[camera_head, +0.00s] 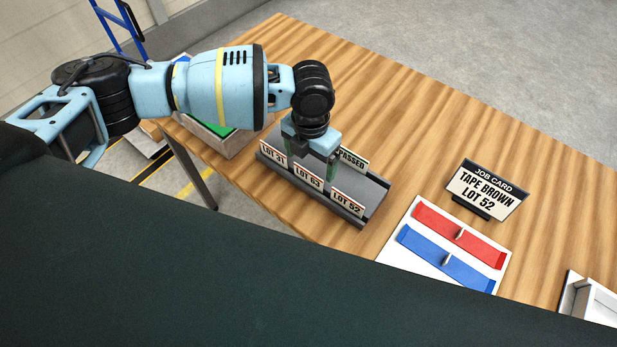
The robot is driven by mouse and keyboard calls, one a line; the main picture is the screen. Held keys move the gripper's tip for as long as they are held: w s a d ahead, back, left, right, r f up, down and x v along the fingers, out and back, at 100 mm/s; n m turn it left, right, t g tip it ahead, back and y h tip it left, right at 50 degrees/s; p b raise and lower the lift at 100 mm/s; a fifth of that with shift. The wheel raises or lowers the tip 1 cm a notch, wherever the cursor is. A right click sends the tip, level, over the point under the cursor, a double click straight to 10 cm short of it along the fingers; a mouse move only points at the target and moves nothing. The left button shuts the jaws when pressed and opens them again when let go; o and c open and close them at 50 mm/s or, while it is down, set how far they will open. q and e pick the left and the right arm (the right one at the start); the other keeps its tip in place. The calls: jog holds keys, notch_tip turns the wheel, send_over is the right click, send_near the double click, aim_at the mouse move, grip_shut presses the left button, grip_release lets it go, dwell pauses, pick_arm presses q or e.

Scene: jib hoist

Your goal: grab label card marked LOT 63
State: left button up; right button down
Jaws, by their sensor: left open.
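The label card marked LOT 63 (309,179) stands in the front of a grey card rack (375,187) on the wooden table. It is between the LOT 31 card (273,153) on its left and the LOT 52 card (348,203) on its right. My left gripper (317,160) is open and points down over the rack, just behind and above the LOT 63 card. I cannot tell whether its fingers touch the card. The gripper hides part of the rack and the left part of a card reading PASSED (353,159) behind it. My right gripper is not in view.
A job card sign (487,190) reads TAPE BROWN LOT 52. A white board with a red strip (440,228) and a blue strip (430,254) lies right of the rack. A tray with a green inside (218,132) is at the left. The table's far side is clear.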

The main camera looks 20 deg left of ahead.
aim_at(308, 173)
pick_arm(q)
jog(key=shift+a+f, duration=0.2)
jog(key=shift+f, duration=2.6)
jog(key=c, duration=0.7)
